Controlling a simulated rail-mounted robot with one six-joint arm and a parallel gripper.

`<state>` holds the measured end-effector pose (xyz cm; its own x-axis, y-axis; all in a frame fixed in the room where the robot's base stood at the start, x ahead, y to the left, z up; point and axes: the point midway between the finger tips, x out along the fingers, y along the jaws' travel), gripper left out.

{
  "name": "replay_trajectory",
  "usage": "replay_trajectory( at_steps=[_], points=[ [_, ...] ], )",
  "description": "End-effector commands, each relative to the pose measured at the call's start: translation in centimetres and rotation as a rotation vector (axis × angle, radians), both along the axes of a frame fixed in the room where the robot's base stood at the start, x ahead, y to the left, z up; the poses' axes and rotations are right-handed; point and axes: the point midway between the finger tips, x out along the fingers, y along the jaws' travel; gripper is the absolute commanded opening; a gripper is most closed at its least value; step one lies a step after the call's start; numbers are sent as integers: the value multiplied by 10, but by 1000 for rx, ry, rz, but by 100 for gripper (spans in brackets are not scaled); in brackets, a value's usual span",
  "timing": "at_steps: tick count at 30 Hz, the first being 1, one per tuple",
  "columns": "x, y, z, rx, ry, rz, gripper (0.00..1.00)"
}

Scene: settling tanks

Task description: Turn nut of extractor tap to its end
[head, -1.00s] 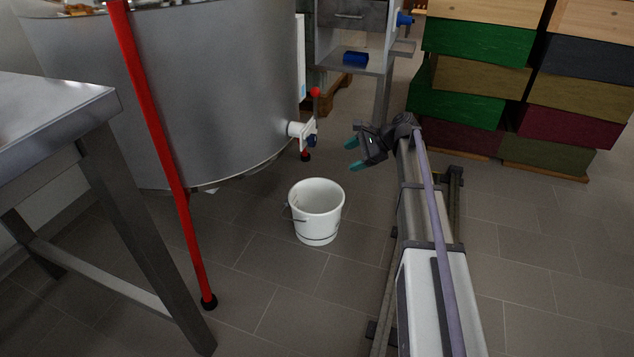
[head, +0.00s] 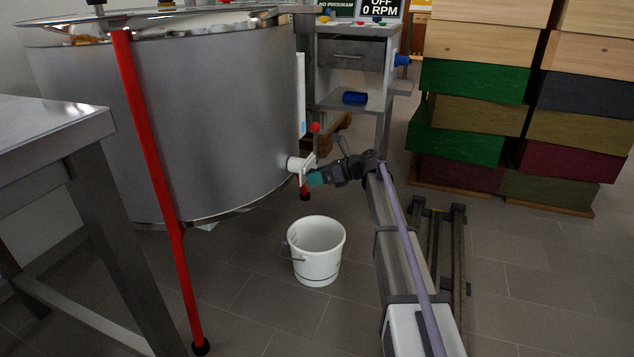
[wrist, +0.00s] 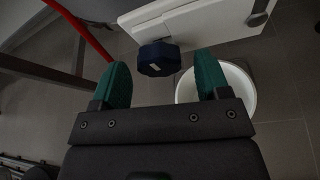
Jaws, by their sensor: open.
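The extractor tap (head: 297,164) is a white pipe and plate on the side of the steel extractor tank (head: 220,120), with a red ball (head: 315,127) on a lever above it. Its nut (wrist: 159,58) is a dark blue faceted knob below the white plate (wrist: 215,25) in the wrist view. My gripper (head: 316,178) is open, with teal fingers (wrist: 115,85) on either side of the nut's line. The nut shows between the fingertips, with gaps on both sides; I cannot tell how deep it is between them. In the head view the gripper hides the nut.
A white bucket (head: 317,250) stands on the floor below the tap. A red tank leg (head: 160,190) and a steel table (head: 60,125) are at the left. Stacked coloured boxes (head: 470,115) stand at the right. A control cabinet (head: 352,60) is behind.

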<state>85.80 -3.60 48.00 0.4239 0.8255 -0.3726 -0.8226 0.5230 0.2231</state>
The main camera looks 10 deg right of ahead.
Motion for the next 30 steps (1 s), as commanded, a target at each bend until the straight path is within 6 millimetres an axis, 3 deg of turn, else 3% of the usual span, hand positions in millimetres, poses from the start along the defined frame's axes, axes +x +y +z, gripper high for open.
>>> replay_trajectory(
  at_steps=[9, 24, 30],
  points=[
    [3, 6, -2, 0, 0, -1, 69],
    [3, 5, -2, 0, 0, -1, 21],
    [3, 5, -2, -4, -7, -1, 20]
  ],
)
